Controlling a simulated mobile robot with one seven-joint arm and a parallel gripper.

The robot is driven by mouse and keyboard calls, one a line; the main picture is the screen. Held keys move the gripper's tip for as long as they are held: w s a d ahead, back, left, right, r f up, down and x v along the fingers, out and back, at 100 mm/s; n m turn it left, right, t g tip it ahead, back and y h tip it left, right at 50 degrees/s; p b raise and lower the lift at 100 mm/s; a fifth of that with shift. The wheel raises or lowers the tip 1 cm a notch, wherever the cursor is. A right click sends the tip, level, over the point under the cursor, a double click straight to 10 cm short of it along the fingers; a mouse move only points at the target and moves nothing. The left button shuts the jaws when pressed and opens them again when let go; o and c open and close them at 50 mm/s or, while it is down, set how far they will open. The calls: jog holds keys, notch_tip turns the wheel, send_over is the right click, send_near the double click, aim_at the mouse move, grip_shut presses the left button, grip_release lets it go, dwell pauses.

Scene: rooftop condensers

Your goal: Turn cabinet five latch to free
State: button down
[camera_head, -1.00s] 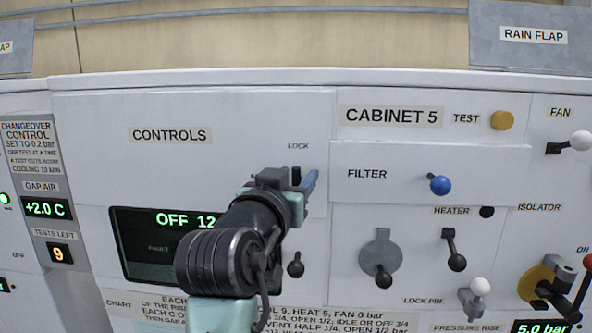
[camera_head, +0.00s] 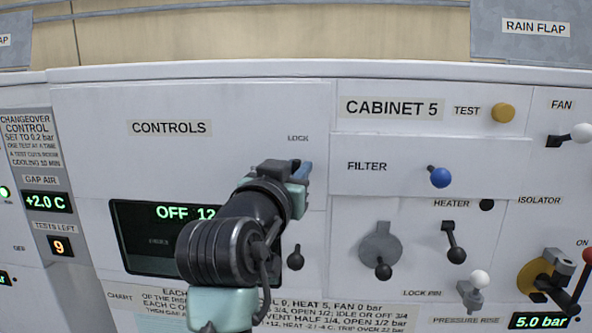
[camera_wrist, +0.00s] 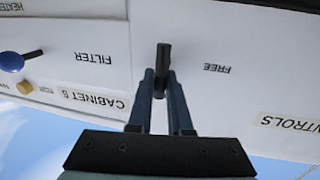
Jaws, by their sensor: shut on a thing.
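The cabinet five latch is a dark lever (camera_wrist: 163,58) on the white controls panel. In the wrist view, which is upside down, it stands between the two blue-grey fingers of my gripper (camera_wrist: 163,92), and a FREE label (camera_wrist: 217,68) is beside it. My gripper (camera_head: 302,172) is shut on the lever. In the head view the gripper is just below the LOCK label (camera_head: 298,138), and my own wrist and fingers hide most of the latch. I cannot tell its exact angle.
A dark display (camera_head: 150,240) is left of my wrist. A small black knob (camera_head: 295,258) is just below the gripper. A blue filter knob (camera_head: 440,177), heater lever (camera_head: 454,245) and yellow test button (camera_head: 503,113) are to the right.

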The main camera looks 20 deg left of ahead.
jog(key=m, duration=0.1)
jog(key=m+b, duration=0.1)
jog(key=m, duration=0.1)
jog(key=m+g, duration=0.1)
jog(key=shift+w+d+f+m, duration=0.1)
jog(key=shift+d+m, duration=0.15)
jog(key=shift+m, duration=0.15)
jog(key=shift+w+d+f+m+g+y+b, duration=0.1)
jog(key=shift+d+f+m+g+y+b, duration=0.3)
jog(key=shift+m, duration=1.35)
jog(key=shift+s+a+m+g+y+b, duration=0.15)
jog(key=shift+m+y+b, duration=0.4)
jog(key=shift+m, duration=1.15)
jog(key=shift+w+d+f+m+g+y+b, duration=0.2)
jog(key=shift+m+g+y+b, duration=0.25)
jog(key=shift+m, duration=1.3)
jog(key=shift+a, duration=0.1)
jog(key=c, duration=0.8)
grip_release()
jog(key=shift+c, duration=0.2)
